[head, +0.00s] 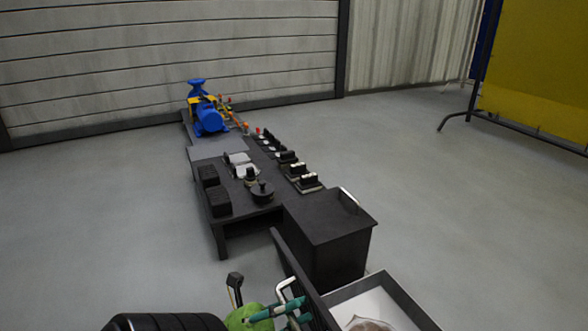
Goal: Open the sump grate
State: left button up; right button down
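The sump grate (296,277) is a dark slatted panel at the bottom centre. It stands raised and steeply tilted along the left side of a pale-lined sump box (385,285), whose inside shows open. A pale bent handle (284,287) is on the grate's left face. My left gripper (295,308), with green and teal parts, is at this handle, close against the grate. Its fingertips overlap the handle and grate, so I cannot tell whether they grip it. A round brownish thing (368,325) shows inside the sump, cut by the frame edge. My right gripper is not in view.
A dark cabinet (330,225) stands just beyond the sump. Behind it, a low black bench (225,165) carries switches, boxes and knobs. A blue pump (208,115) stands at the far end. The floor is clear on both sides; a yellow screen (535,65) stands at right.

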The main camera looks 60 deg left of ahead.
pick_arm(q)
jog(key=shift+o, duration=0.6)
jog(key=shift+r, duration=0.25)
jog(key=shift+f, duration=0.2)
jog(key=shift+s+a+f, duration=0.2)
jog(key=v, duration=1.1)
jog(key=shift+s, duration=0.1)
